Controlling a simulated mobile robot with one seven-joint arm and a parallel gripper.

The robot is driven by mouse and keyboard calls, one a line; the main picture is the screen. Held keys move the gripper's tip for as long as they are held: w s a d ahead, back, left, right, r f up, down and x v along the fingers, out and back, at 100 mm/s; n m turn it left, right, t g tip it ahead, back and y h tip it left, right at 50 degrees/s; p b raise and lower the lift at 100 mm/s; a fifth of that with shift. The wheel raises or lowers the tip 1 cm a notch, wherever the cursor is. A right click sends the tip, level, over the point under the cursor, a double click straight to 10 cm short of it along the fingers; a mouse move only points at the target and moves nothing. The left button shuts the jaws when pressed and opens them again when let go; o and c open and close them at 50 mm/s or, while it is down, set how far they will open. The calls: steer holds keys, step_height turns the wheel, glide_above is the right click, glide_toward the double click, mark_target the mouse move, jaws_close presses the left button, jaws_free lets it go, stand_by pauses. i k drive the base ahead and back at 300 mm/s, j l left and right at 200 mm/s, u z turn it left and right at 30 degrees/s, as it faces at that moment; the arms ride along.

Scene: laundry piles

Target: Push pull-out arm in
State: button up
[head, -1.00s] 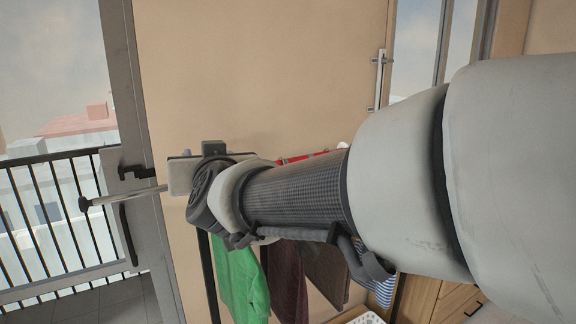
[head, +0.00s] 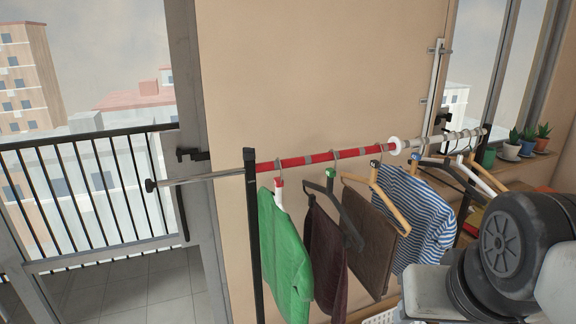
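The pull-out arm (head: 205,178) is a thin silver rod with a black end cap (head: 150,186). It sticks out to the left from the black post (head: 252,215) of a clothes rail, toward the balcony opening. The rail (head: 310,159) continues to the right of the post in red, then a white collar and a pale section. My own arm shows only at the lower right, as grey links and dark round joints, well away from the pull-out arm. My gripper is not visible.
Hangers carry a green garment (head: 284,245), dark ones and a striped shirt (head: 412,215). A glass door frame (head: 190,110) and black balcony railing (head: 85,190) are at left. Potted plants (head: 528,142) stand on the right sill. A white basket edge (head: 380,317) shows below.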

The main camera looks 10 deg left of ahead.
mark_target(150, 185)
steer(key=j+u, duration=0.5)
steer(key=i+j+u, duration=0.15)
steer(key=j+u, duration=0.35)
steer(key=j, duration=0.65)
steer(key=i+j+z, duration=0.1)
steer(key=j, duration=0.3)
